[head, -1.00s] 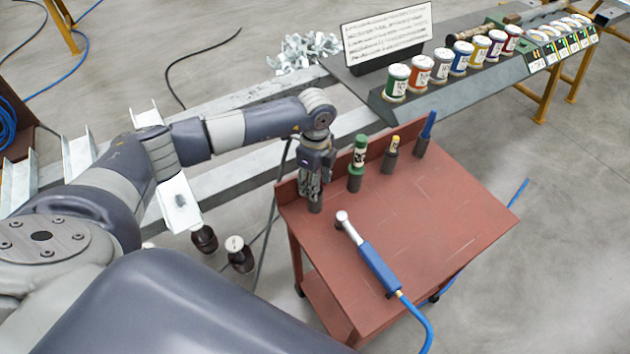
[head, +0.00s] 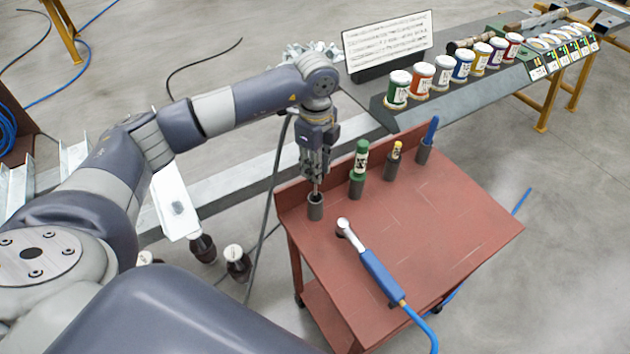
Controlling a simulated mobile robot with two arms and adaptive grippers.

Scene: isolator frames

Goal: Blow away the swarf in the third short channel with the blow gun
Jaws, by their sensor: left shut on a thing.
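My left gripper (head: 316,172) is shut on a thin-shafted tool (head: 316,190) and holds it above the leftmost grey holder (head: 315,207) on the red cart. The tool's upper part is hidden in the fingers, and its tip is at or in the holder's mouth. A blue-handled air tool (head: 381,275), apparently the blow gun, lies on the cart with its blue hose running off the front. Short light channels stand at the left; one (head: 171,186), apparently the third, has a small dark grey patch (head: 178,207), likely swarf, and is partly behind my arm. My right gripper is out of view.
Colored spools (head: 463,64) and a sign (head: 388,42) stand behind. Dark-bodied items (head: 237,262) are near the channel.

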